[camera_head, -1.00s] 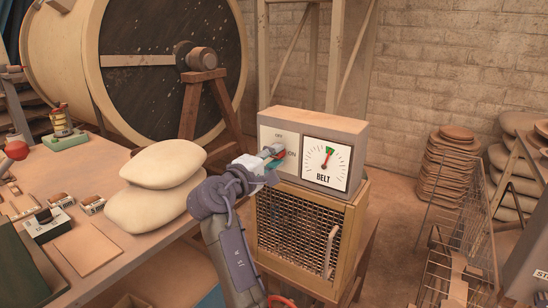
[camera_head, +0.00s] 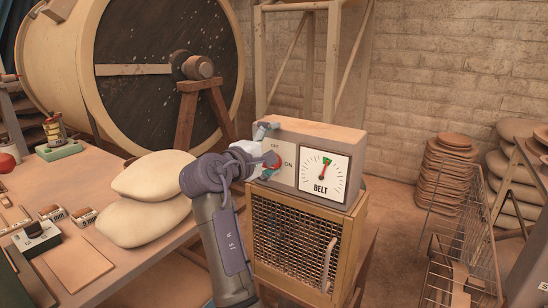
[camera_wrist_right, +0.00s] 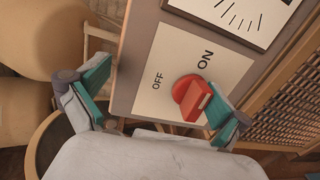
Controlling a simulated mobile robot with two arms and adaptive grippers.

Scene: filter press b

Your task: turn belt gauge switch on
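The belt gauge box (camera_head: 310,125) has a white switch plate with a red rotary knob (camera_head: 273,161) and the labels OFF and ON. In the right wrist view the red knob (camera_wrist_right: 190,95) shows its raised grip, with ON above it and OFF at its upper left. My right gripper (camera_head: 264,152) is at the plate, its fingers spread on either side of the knob. In the wrist view my right gripper (camera_wrist_right: 160,108) is open; the knob sits close to the right finger, well apart from the left one. Contact cannot be told. My left gripper is not in view.
The box stands on a cabinet with a mesh front (camera_head: 295,240). The BELT dial (camera_head: 324,177) is right of the plate. Pale sacks (camera_head: 145,220) lie on the table left of my right arm. A large drum (camera_head: 165,70) stands behind. A wire rack (camera_head: 455,240) is at the right.

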